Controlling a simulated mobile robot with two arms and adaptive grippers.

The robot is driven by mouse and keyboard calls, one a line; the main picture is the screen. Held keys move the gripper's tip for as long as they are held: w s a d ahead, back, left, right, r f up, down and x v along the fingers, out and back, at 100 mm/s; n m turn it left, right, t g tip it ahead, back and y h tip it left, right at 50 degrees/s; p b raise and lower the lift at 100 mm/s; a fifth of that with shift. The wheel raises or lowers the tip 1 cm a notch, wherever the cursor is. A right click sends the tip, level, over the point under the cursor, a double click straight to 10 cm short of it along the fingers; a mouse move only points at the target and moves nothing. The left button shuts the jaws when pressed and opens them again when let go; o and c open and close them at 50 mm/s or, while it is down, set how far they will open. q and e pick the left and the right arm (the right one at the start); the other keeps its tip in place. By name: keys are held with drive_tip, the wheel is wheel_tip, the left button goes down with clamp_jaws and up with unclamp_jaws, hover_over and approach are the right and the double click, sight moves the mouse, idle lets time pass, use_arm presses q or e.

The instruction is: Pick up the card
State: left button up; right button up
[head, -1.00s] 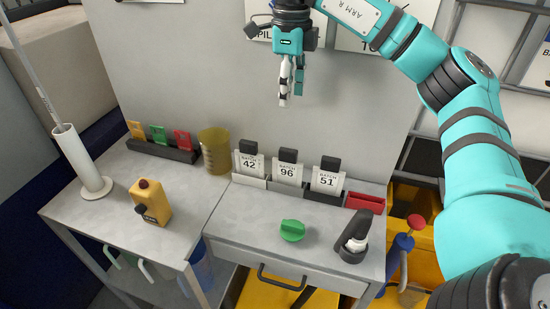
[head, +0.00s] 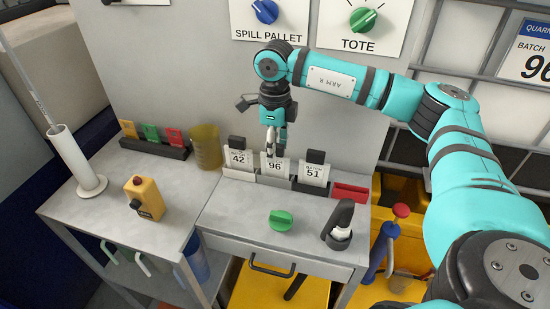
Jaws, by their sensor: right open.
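Three white batch cards stand upright in small holders on the bench against the grey wall: card 42 (head: 238,158), card 96 (head: 280,166) and card 51 (head: 314,174). The holders have dark clips or backs. My right gripper (head: 271,152) points down in front of the middle card, 96, and its fingers cover part of it. It is open; I cannot tell whether the fingers touch the card. My left gripper is not in view.
A red tray (head: 351,192) and a black holder (head: 339,226) are at the right. A green knob (head: 281,220) lies in front. A yellow cup (head: 206,147), tag rack (head: 154,148) and yellow pendant (head: 144,198) are left. The bench front is mostly clear.

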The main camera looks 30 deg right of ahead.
drive_tip(key=shift+f, duration=0.75)
drive_tip(key=c, duration=0.8)
clamp_jaws()
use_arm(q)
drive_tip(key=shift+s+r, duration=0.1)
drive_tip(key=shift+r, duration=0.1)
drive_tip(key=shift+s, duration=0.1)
use_arm(e)
drive_tip(key=shift+r, duration=0.1)
